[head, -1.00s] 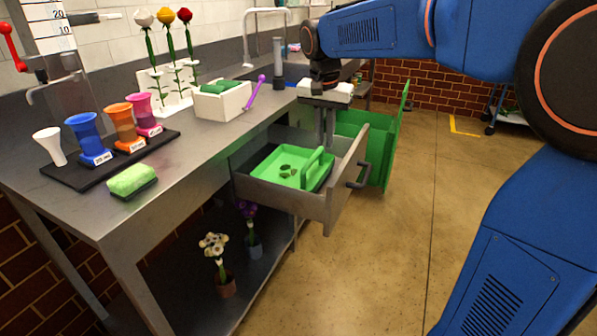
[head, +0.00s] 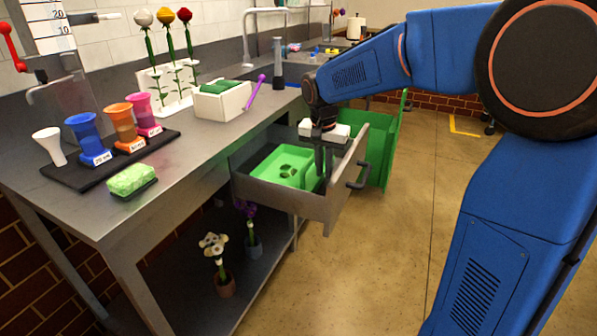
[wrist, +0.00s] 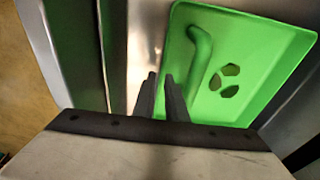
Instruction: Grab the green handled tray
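In the wrist view the tray (wrist: 262,62) fills the upper right, and the handle (wrist: 200,52) runs down towards my right finger. My gripper (wrist: 161,76) has its fingers pointing down into the drawer with a narrow gap between them. The handle appears beside the right finger, not clearly between the two.
The drawer's front wall with its dark pull (head: 357,175) is close to my fingers. A green bin (head: 380,150) stands right of the drawer. The counter (head: 185,150) above holds colored vases (head: 88,137), a white box (head: 222,102) and a sponge (head: 131,180). Floor to the right is clear.

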